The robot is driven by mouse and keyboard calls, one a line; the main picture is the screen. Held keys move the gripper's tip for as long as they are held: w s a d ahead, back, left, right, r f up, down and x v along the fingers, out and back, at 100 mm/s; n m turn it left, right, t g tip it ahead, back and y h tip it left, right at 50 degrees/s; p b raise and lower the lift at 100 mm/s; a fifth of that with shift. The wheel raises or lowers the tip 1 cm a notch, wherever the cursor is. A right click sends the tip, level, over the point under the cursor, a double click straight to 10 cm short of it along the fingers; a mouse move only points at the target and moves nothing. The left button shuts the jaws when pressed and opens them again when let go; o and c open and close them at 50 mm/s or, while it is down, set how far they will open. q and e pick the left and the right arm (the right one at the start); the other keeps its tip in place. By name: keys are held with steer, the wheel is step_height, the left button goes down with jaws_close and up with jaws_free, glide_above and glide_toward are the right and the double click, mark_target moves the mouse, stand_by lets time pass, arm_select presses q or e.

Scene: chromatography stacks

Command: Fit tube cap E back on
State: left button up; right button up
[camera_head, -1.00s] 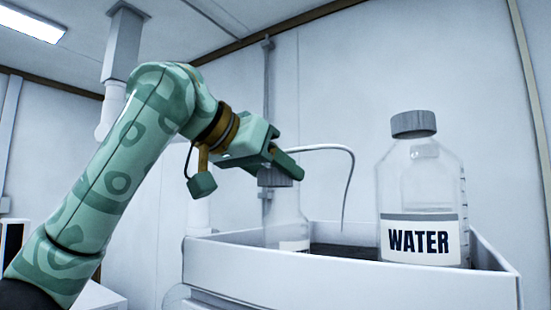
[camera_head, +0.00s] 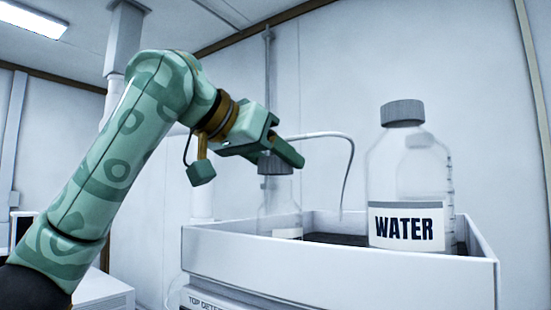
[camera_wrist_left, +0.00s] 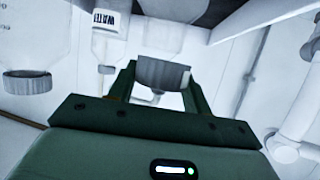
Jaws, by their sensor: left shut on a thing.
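A grey tube cap (camera_head: 274,164) sits between the fingers of my left gripper (camera_head: 287,152), which is shut on it. The cap also shows between the fingers in the left wrist view (camera_wrist_left: 163,74). It is at the neck of a clear bottle (camera_head: 280,205) at the tray's left end. I cannot tell whether it is fully seated on the neck. A thin white tube (camera_head: 340,145) arches out to the right behind the gripper and bends down. My right gripper is out of view. No letter on the cap is readable.
A large clear WATER bottle (camera_head: 403,180) with a grey cap stands in the right part of the white tray (camera_head: 340,270). The tray walls rise around the bottles. Another bottle labelled WATER (camera_wrist_left: 107,40) shows in the left wrist view. A thin upright pole (camera_head: 269,80) stands behind the gripper.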

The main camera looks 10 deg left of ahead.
arm_select(q)
steer(key=shift+d, duration=0.2)
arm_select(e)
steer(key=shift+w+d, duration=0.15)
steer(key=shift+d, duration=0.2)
arm_select(q)
steer(key=shift+d+f+b, duration=0.1)
steer(key=shift+f+b, duration=0.6)
steer(key=shift+f, duration=0.3)
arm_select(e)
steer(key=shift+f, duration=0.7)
arm_select(q)
steer(key=shift+f, duration=0.1)
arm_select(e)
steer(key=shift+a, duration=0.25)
arm_select(q)
steer(key=shift+f, duration=0.1)
steer(key=shift+f, duration=0.25)
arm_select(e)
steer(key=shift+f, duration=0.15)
